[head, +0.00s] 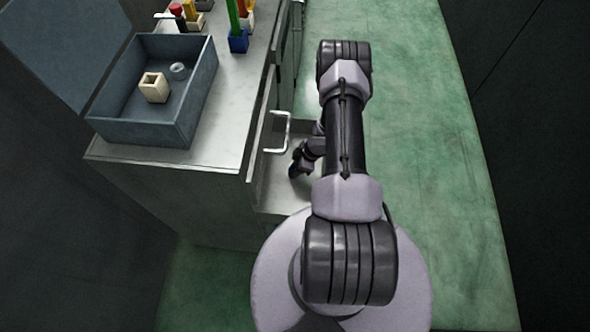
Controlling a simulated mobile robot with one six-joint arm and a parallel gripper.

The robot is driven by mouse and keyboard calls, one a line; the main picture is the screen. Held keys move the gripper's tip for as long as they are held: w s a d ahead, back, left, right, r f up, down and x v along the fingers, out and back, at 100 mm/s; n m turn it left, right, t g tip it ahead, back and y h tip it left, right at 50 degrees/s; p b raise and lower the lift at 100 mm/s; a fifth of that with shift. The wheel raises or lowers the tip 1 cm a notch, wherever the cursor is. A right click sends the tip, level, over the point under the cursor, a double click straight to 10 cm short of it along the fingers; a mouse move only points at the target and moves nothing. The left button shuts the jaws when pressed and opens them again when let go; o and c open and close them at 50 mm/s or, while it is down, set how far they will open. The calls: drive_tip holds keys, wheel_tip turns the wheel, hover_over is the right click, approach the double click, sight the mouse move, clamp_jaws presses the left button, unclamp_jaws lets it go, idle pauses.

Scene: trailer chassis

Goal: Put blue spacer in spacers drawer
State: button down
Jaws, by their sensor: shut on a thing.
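My gripper (297,168) hangs low beside the cabinet's right side, partly hidden behind my own arm. It is shut on the blue spacer (293,172), of which only a small dark bluish bit shows at the fingertips. Below it is a pale, tray-like drawer (275,200) that stands out from the cabinet; the gripper is over it. Whether the spacer touches the drawer floor cannot be told. No label shows, so I cannot confirm that this is the spacers drawer.
On the cabinet top (225,130), a blue-grey open bin (135,133) holds a cream square piece (154,88) and a grey ring (178,70). The green floor (430,180) at right is clear.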

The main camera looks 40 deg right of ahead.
drive_tip(key=shift+f, duration=0.15)
drive_tip(key=c, duration=1.1)
unclamp_jaws()
